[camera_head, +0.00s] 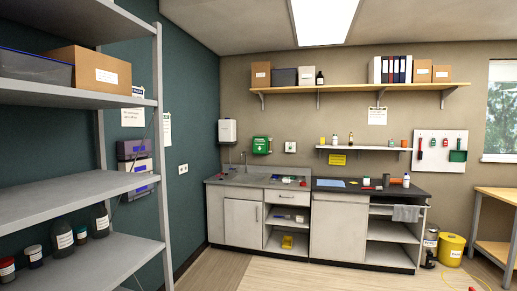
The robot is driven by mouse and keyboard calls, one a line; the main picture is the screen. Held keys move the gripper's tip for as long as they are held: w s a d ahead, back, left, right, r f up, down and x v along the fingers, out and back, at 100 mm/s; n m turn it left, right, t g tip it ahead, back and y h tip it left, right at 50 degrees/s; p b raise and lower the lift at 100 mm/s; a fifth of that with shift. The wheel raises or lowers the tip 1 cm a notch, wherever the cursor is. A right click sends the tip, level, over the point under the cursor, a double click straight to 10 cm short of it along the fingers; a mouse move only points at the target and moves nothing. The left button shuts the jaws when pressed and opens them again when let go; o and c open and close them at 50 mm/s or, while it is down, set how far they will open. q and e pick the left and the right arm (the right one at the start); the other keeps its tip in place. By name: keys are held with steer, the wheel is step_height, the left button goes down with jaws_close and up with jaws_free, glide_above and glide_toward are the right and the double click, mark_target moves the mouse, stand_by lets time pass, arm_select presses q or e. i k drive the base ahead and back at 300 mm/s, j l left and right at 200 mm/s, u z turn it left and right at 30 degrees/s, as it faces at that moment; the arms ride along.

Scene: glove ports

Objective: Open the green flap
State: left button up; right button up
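I cannot make out a green flap for certain in the head view. A green box with a white mark (261,145) hangs on the back wall above the left counter; I cannot tell whether it has a flap. Neither of my grippers is in view.
A grey shelf rack (80,187) with boxes and bottles stands close on the left. A counter with cabinets (338,226) lines the back wall, below a long wooden shelf (350,89). A yellow bin (451,249) and a wooden bench (497,195) are at right. The floor ahead is mostly clear.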

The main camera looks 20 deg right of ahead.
mark_target(260, 144)
steer(key=i+l+z, duration=0.35)
steer(key=i, duration=0.15)
steer(key=i+l+z, duration=0.1)
steer(key=i+z, duration=0.25)
steer(key=i, duration=0.2)
steer(key=i+z, duration=0.25)
steer(key=i, duration=0.5)
steer(key=i+l, duration=0.1)
steer(key=i, duration=3.9)
